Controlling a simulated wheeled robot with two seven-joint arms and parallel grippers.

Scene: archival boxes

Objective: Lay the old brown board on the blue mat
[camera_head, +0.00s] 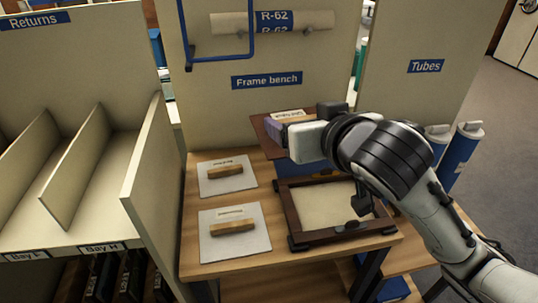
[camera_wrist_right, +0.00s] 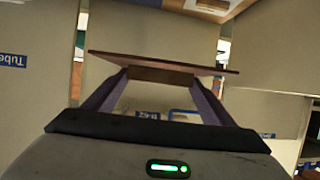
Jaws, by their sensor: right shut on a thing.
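The old brown board (camera_head: 262,127) is held up above the back of the wooden bench, with a pale label on its top. My right gripper (camera_head: 275,135) is shut on it and partly covers it. In the right wrist view the brown board (camera_wrist_right: 200,67) shows nearly edge-on, and its wooden grip block (camera_wrist_right: 160,76) sits between the fingertips of my right gripper (camera_wrist_right: 155,82). My left gripper is not in view.
Two pale boards with wooden handles, an upper one (camera_head: 245,185) and a lower one (camera_head: 258,243), lie on the bench at left. A dark-framed tray (camera_head: 298,238) with a cream inside stands at right, under my arm. Divided shelves (camera_head: 150,165) are on the left; blue tubes (camera_head: 462,148) stand right.

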